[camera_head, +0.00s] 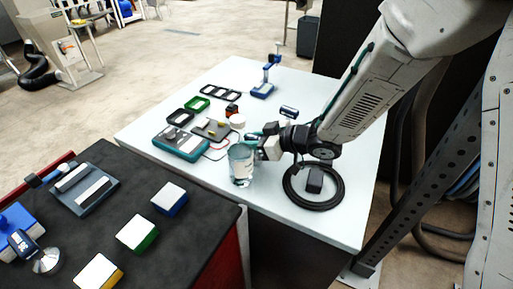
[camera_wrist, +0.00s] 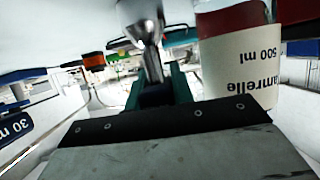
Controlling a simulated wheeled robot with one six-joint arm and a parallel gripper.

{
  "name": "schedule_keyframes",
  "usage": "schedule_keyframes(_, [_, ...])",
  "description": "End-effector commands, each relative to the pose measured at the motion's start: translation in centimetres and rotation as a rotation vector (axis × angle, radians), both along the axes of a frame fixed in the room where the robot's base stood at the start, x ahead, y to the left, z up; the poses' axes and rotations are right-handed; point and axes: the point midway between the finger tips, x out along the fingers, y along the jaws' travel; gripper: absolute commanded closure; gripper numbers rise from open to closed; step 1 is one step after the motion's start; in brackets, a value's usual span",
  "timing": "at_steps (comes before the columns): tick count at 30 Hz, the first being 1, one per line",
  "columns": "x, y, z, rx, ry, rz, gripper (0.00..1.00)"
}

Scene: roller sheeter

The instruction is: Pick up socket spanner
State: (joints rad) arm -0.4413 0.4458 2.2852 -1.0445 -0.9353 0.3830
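A shiny metal tool head on a narrow shaft (camera_wrist: 145,30), which looks like the socket spanner, stands straight ahead in the wrist view. Its shaft runs down between the teal fingers of my gripper (camera_wrist: 157,88). A dark part sits between the fingers, and I cannot tell whether they touch it. In the head view my gripper (camera_head: 257,143) is low over the white table (camera_head: 335,120), right behind the clear beaker (camera_head: 241,166). I cannot make out the spanner there; the beaker and gripper crowd that spot.
A labelled 500 ml bottle (camera_wrist: 238,55) stands close on the right in the wrist view. A black cable coil (camera_head: 313,187) lies right of my gripper. A teal case (camera_head: 181,143) and small trays lie left. A dark bench (camera_head: 150,235) with coloured boxes is in front.

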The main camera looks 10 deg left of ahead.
Motion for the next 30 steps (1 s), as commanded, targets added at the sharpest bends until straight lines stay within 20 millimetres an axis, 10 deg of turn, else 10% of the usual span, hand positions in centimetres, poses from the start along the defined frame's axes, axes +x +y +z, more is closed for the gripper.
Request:
schedule_keyframes(16, [0.0, 0.0, 2.4, 0.002, -0.006, 0.001, 1.0])
schedule_keyframes(30, [0.0, 0.0, 17.1, 0.004, -0.011, 0.001, 1.0])
